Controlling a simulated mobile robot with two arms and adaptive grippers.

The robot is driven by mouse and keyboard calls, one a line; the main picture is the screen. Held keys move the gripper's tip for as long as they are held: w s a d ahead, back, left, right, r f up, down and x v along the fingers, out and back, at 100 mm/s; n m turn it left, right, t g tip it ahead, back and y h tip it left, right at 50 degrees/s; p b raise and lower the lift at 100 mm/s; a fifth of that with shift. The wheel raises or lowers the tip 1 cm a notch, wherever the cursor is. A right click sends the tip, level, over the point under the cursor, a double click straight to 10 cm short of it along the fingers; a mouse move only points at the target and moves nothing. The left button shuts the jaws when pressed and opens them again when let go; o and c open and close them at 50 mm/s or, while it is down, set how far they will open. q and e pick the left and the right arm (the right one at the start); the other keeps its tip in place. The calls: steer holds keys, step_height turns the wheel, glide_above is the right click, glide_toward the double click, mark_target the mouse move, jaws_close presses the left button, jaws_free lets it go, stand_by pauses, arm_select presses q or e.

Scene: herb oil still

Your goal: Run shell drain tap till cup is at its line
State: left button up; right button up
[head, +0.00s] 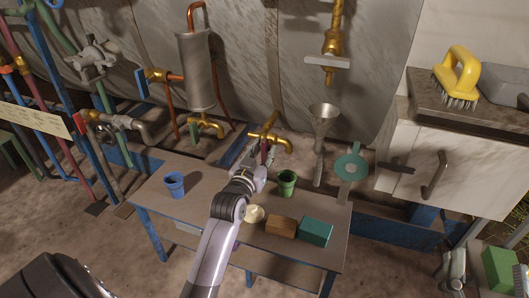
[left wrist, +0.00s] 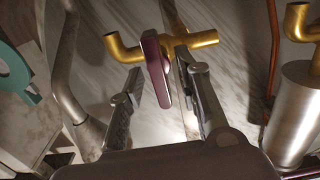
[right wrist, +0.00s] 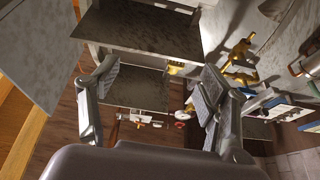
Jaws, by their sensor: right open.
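A brass tap (head: 268,137) with a maroon lever stands over the table's back edge. In the left wrist view the brass tap (left wrist: 185,42) has its maroon lever (left wrist: 155,68) hanging between the fingers of my left gripper (left wrist: 160,88). The fingers are apart, with the right one very near the lever; I cannot tell whether it touches. In the head view my left gripper (head: 262,162) is just in front of the tap. A green cup (head: 287,184) stands upright near the spout; its fill line and level cannot be made out. My right gripper (right wrist: 158,82) is open and empty.
A blue cup (head: 174,186) stands at the left of the table (head: 205,180). A cream round item (head: 254,214), a brown block (head: 281,227) and a teal block (head: 315,232) lie in front. A funnel (head: 322,115) and a second brass tap (head: 206,125) flank the tap.

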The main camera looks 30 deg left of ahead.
arm_select(q)
steer(key=shift+w+a, duration=0.1)
steer(key=shift+w, duration=0.35)
jaws_close()
stand_by(0.3)
